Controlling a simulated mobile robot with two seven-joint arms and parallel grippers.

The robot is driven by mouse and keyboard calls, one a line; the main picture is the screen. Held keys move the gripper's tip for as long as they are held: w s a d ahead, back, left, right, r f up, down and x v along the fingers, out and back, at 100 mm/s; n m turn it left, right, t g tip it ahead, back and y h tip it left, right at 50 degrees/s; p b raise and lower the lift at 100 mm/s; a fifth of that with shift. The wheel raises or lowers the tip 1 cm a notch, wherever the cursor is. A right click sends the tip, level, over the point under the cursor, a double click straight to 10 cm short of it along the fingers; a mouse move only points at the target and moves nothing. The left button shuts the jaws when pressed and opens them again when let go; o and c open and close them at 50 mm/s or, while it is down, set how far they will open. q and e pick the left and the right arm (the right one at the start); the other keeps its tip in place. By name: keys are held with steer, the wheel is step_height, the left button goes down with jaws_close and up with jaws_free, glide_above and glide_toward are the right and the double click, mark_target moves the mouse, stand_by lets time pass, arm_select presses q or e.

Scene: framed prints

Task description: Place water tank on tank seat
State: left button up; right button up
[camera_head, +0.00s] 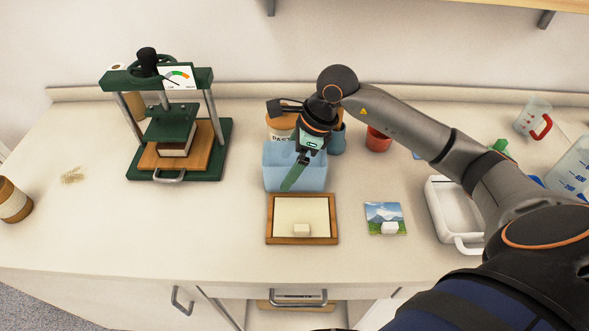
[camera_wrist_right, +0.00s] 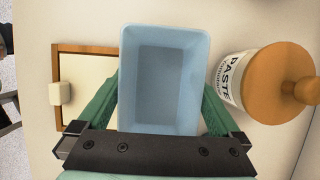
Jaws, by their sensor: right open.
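A light blue open tub (camera_head: 280,178) stands near the middle of the counter, and it fills the centre of the wrist view (camera_wrist_right: 165,85). It looks empty. My right gripper (camera_head: 293,178) is open at the tub; in the wrist view its green fingers (camera_wrist_right: 160,95) show on either side of it. I cannot tell whether they touch it. A clear container with blue marks (camera_head: 572,170) is cut off at the right edge; I cannot tell for sure which container is the water tank. No tank seat can be clearly identified. My left gripper is out of view.
A wooden frame with a white block (camera_head: 302,230) lies in front of the tub. A paste jar (camera_head: 281,128) stands behind it. A green press (camera_head: 178,170) is at left. A picture tile (camera_head: 385,212) and white tray (camera_head: 447,205) are at right.

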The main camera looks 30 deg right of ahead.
steer(key=shift+f, duration=0.1)
steer(key=shift+c, duration=0.3)
steer(key=c, duration=1)
steer(key=shift+c, duration=1)
